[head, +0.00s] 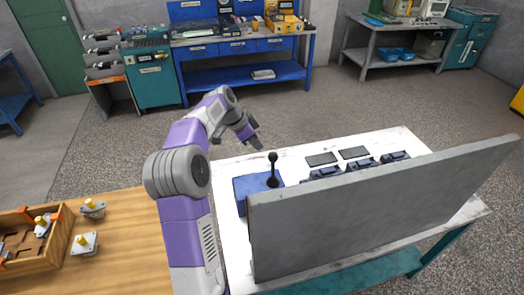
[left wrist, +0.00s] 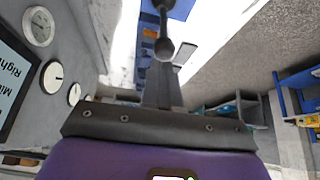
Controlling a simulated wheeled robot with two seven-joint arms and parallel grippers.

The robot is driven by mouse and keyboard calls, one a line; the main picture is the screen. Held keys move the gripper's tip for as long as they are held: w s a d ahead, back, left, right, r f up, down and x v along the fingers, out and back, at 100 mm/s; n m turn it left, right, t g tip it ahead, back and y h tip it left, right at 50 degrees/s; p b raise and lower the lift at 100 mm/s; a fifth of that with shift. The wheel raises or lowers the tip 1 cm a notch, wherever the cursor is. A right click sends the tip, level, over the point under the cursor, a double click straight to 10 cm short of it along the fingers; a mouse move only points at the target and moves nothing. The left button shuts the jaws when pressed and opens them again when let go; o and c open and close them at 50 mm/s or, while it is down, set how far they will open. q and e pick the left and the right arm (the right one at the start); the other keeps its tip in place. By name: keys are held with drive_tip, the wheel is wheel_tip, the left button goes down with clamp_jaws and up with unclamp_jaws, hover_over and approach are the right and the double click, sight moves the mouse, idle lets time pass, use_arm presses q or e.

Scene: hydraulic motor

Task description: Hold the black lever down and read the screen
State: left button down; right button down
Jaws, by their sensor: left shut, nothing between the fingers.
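The black lever (head: 272,168) with a ball knob stands roughly upright on a blue base (head: 243,190) on the white table. In the left wrist view the lever's knob (left wrist: 163,48) is just beyond my fingertips. My left gripper (head: 256,143) is shut and empty, close to the knob on its far left side; I cannot tell whether they touch. The screen (left wrist: 14,82) is cut off at the left edge of the left wrist view, with only part of its sideways text showing. In the head view the screen is not seen. My right gripper is not in view.
A large grey panel (head: 370,210) rises along the near side of the white table (head: 230,172). Several round gauges (left wrist: 52,75) are beside the screen. Several blue-black units (head: 360,163) sit right of the lever. A wooden table (head: 125,240) is at left.

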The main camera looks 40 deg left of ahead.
use_arm(q)
drive_tip(key=shift+v, duration=1.25)
drive_tip(key=shift+f, duration=0.1)
